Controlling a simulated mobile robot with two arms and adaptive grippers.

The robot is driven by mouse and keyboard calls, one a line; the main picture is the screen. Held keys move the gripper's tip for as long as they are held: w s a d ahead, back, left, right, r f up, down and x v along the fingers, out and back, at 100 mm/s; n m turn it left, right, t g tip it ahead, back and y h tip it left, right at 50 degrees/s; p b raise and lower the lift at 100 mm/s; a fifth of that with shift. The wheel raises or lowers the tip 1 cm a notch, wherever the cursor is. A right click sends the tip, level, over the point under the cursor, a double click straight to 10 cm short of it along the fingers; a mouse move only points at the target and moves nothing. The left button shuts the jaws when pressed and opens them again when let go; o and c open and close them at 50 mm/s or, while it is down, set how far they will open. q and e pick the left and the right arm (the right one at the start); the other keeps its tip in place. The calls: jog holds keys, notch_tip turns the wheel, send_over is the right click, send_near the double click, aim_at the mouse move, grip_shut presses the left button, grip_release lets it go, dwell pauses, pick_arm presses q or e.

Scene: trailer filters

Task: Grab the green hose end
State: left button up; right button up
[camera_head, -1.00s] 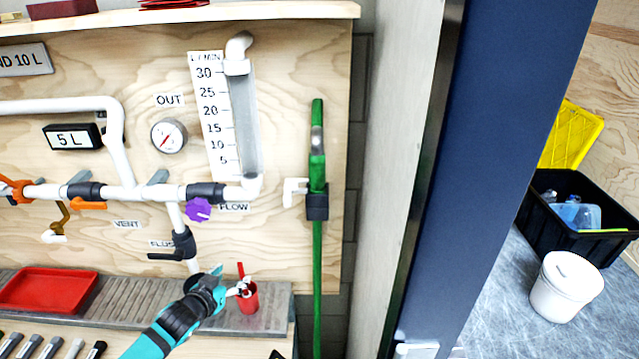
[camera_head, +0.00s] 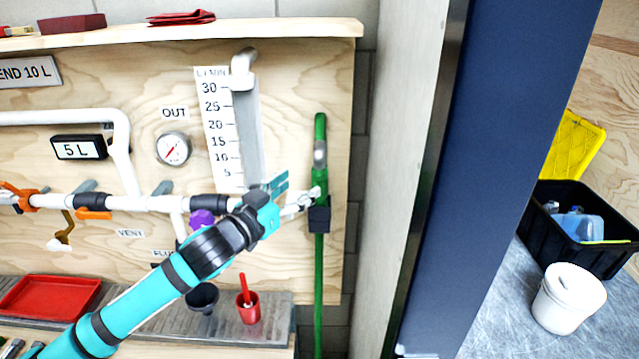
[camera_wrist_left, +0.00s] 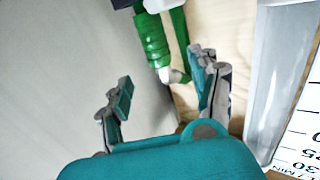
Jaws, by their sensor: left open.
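The green hose end (camera_head: 320,160) hangs upright in a black holder (camera_head: 319,219) at the right edge of the plywood panel. Its green hose (camera_head: 318,285) runs down below the holder. My left gripper (camera_head: 298,190) is open just left of the hose end, near the top of the holder. In the left wrist view, the ribbed green hose end (camera_wrist_left: 152,40) shows beyond the open fingers of my left gripper (camera_wrist_left: 162,78), closer to the finger on the right. I cannot tell whether a finger touches it. My right gripper is not in view.
The flow gauge (camera_head: 245,130) stands left of the hose end. Pipes with a purple knob (camera_head: 202,219) lie behind my left arm. A red cup (camera_head: 248,310) stands on the ledge below. A grey wall and a blue post (camera_head: 470,180) close off the right side.

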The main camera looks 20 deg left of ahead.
aim_at(315, 177)
pick_arm(q)
jog(key=x, duration=0.3)
jog(key=shift+d+p, duration=0.1)
jog(key=shift+p, duration=0.25)
jog(key=p+x, duration=0.2)
jog(key=x, duration=0.3)
jog(key=shift+w+f, duration=0.2)
jog(key=shift+s, duration=0.1)
jog(key=c, duration=0.3)
grip_shut()
